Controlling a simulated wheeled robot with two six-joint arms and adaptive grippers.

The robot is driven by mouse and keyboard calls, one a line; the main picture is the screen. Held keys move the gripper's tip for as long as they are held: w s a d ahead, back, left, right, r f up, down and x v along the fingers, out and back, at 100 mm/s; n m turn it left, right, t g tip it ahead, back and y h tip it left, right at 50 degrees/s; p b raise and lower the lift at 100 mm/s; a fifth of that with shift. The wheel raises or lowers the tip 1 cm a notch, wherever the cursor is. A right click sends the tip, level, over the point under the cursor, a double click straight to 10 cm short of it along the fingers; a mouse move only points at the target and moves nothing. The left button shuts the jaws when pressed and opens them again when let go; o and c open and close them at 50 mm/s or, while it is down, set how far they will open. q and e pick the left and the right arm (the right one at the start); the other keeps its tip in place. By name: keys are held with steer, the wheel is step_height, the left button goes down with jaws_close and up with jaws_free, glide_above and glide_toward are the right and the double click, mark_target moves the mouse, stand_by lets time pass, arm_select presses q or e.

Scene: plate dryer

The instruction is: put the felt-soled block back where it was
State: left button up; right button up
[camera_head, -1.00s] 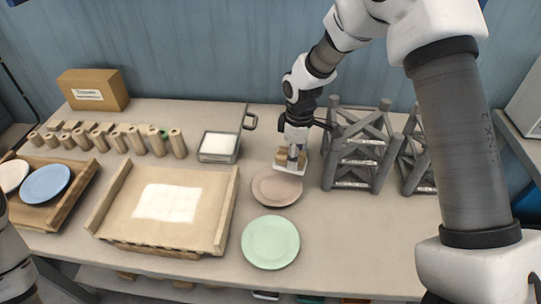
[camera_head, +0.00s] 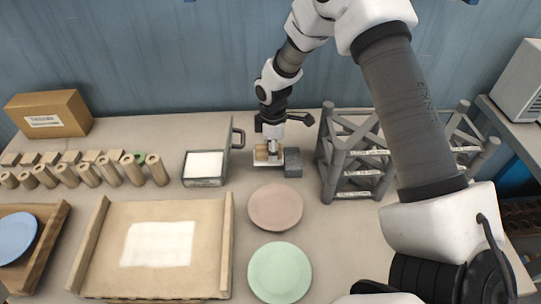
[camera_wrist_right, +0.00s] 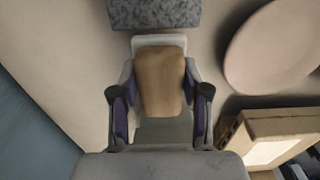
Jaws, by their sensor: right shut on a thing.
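The felt-soled block (camera_head: 267,157) is a tan wooden block with a white sole. My right gripper (camera_head: 269,146) is shut on it, at the back of the table. In the right wrist view the block (camera_wrist_right: 160,82) sits between the two fingers (camera_wrist_right: 159,105), its white sole edge showing beyond it. A dark grey block (camera_head: 293,162) is close to its right; it also shows in the right wrist view (camera_wrist_right: 155,14). I cannot tell whether the sole touches the table. My left gripper is not in view.
A grey-framed box with a white pad (camera_head: 205,166) and raised lid stands left. A grey rack (camera_head: 335,165) stands right. A pink plate (camera_head: 275,208) and green plate (camera_head: 280,272) lie in front. A wooden tray (camera_head: 88,247) and several wooden pegs (camera_head: 108,171) are farther left.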

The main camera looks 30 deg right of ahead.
steer(key=f, duration=0.4)
steer(key=shift+w, duration=0.4)
steer(key=shift+s, duration=0.25)
steer(key=o, duration=0.6)
steer(key=shift+f, duration=0.1)
steer(key=o, duration=0.4)
